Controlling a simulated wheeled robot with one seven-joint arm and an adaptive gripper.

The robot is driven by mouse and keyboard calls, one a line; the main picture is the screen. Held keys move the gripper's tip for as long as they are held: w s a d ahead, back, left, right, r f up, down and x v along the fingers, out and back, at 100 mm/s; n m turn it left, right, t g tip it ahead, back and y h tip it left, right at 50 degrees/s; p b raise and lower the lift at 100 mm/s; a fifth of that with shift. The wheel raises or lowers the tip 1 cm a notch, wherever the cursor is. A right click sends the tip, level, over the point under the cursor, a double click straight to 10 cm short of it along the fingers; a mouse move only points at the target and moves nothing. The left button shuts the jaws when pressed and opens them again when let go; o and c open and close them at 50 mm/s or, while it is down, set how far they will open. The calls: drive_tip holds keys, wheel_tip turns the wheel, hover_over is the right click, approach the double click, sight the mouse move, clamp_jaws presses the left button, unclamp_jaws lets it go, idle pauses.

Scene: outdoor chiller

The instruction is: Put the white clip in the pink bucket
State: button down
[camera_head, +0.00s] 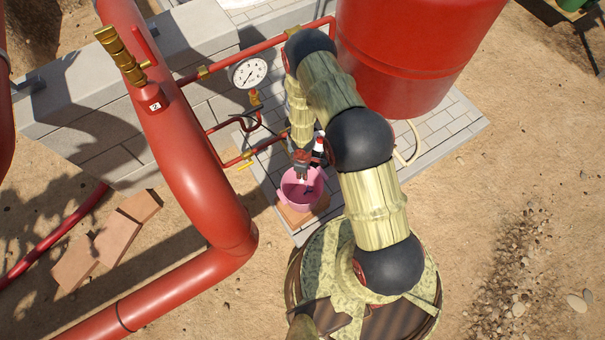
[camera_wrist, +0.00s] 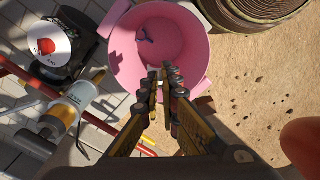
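My gripper's fingertips (camera_wrist: 166,88) are close together with a narrow gap, over the bucket's near rim in that view. A small whitish spot shows at the fingertips in the head view; I cannot tell if it is the white clip or a finger part. A small dark forked shape (camera_wrist: 146,35) shows inside the bucket; I cannot tell if it is an object or a shadow.
Beside the bucket are a black round container with a white label (camera_wrist: 52,44) and a bottle (camera_wrist: 72,103). Red pipes (camera_head: 185,150), a pressure gauge (camera_head: 248,72) and a red tank (camera_head: 415,45) stand close around. Open sandy ground (camera_head: 500,230) lies to the right.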

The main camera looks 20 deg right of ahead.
wheel_tip(320, 180, down, 8)
drive_tip(key=b, duration=0.7)
drive_tip(key=shift+f, duration=0.15)
drive_tip(key=c, duration=2)
unclamp_jaws()
drive_tip(key=shift+o, duration=0.2)
wheel_tip(320, 180, up, 7)
drive_tip(key=p, duration=0.6)
drive_tip(key=shift+p, duration=0.35)
